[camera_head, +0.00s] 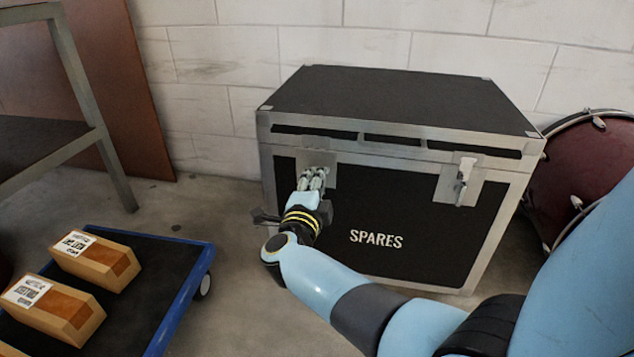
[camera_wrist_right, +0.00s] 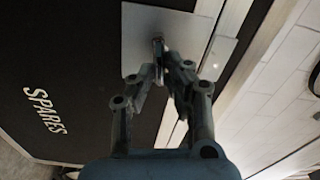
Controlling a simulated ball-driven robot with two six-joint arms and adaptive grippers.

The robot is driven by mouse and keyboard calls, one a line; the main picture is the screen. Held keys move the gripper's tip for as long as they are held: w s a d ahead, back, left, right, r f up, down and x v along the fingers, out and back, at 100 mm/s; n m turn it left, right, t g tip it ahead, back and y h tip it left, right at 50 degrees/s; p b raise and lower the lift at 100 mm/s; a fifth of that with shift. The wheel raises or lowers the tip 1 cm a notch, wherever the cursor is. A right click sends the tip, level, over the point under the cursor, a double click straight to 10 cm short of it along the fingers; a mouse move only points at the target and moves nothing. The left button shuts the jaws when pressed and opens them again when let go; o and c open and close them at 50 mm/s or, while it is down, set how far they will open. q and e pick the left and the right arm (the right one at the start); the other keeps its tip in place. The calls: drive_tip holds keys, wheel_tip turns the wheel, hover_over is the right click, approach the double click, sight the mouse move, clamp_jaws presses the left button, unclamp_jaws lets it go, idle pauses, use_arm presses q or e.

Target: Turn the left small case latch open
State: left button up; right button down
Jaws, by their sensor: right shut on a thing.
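The black case marked SPARES (camera_head: 400,240) stands on the floor against the wall, with metal edges and a closed lid. Its left latch plate (camera_head: 329,163) is mostly behind my right gripper (camera_head: 315,172). In the right wrist view, my right gripper (camera_wrist_right: 165,72) is shut on the left latch (camera_wrist_right: 158,46), a small metal piece standing out from its pale plate (camera_wrist_right: 140,22). How far the latch is turned is hard to tell. The right latch (camera_head: 463,183) of the case hangs upright on its own plate, untouched. My left gripper is not in view.
A blue-edged cart (camera_head: 185,290) with cardboard boxes (camera_head: 95,262) is at the lower left. A dark red drum (camera_head: 582,175) stands right of the case. A metal shelf frame (camera_head: 85,90) is at the far left. Bare floor lies between cart and case.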

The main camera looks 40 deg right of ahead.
drive_tip(key=shift+s+f+m+b, duration=0.1)
drive_tip(key=shift+f+m+b, duration=0.2)
drive_tip(key=shift+m, duration=0.7)
drive_tip(key=c, duration=1.4)
unclamp_jaws()
drive_tip(key=shift+o, duration=0.2)
drive_tip(key=shift+r, duration=0.1)
drive_tip(key=shift+r, duration=0.1)
wheel_tip(320, 180, up, 10)
drive_tip(key=shift+f, duration=0.15)
